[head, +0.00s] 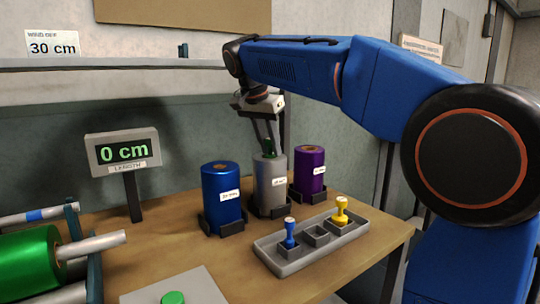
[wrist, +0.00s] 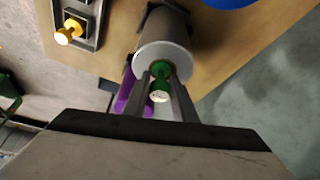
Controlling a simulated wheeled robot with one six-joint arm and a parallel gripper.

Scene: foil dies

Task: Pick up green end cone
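The green end cone (wrist: 160,82) stands in the core at the top of the silver roll (wrist: 165,52). Its pale end faces the wrist camera. In the head view the cone (head: 268,146) shows as a small green piece on the silver roll (head: 270,182). My gripper (wrist: 160,76) comes down from above, with one finger on each side of the cone. A small gap seems to show between fingers and cone, so the gripper looks open around it. In the head view my gripper (head: 267,143) is over the silver roll.
A blue roll (head: 222,192) stands left of the silver roll and a purple roll (head: 309,172) right of it, both close. In front, a grey tray (head: 290,266) holds a blue cone (head: 290,232) and a yellow cone (head: 340,210), with an empty socket between. A green roll (head: 28,265) lies at left.

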